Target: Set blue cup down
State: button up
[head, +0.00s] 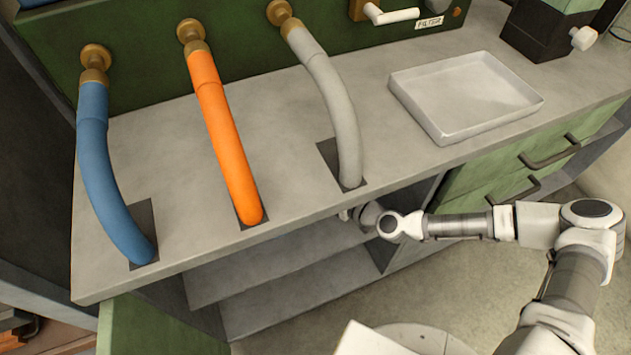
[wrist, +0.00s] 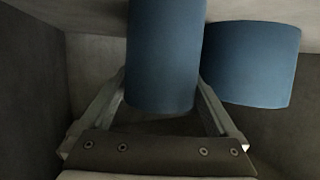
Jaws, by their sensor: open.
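Two blue cylinders show in the wrist view, and I cannot tell from their look which is the blue cup. One blue cylinder (wrist: 163,50) is between the fingers of my gripper (wrist: 163,84). The other blue cylinder (wrist: 252,65) is close by on the right, outside the fingers. My gripper is open, with its fingers on either side of the first cylinder; I cannot tell whether they touch it. In the head view my arm reaches under the counter edge into the open cabinet, and the gripper and both cylinders are hidden.
The grey counter (head: 290,105) overhangs the cabinet shelf (head: 270,285). Blue (head: 96,170), orange (head: 224,135) and grey (head: 330,90) hoses curve down onto dark squares. A white tray (head: 465,130) sits at right. Cabinet walls (wrist: 32,85) lie close around the gripper.

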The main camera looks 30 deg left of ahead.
jog(key=p+v, duration=0.2)
jog(key=v, duration=0.8)
jog(key=shift+d, duration=0.15)
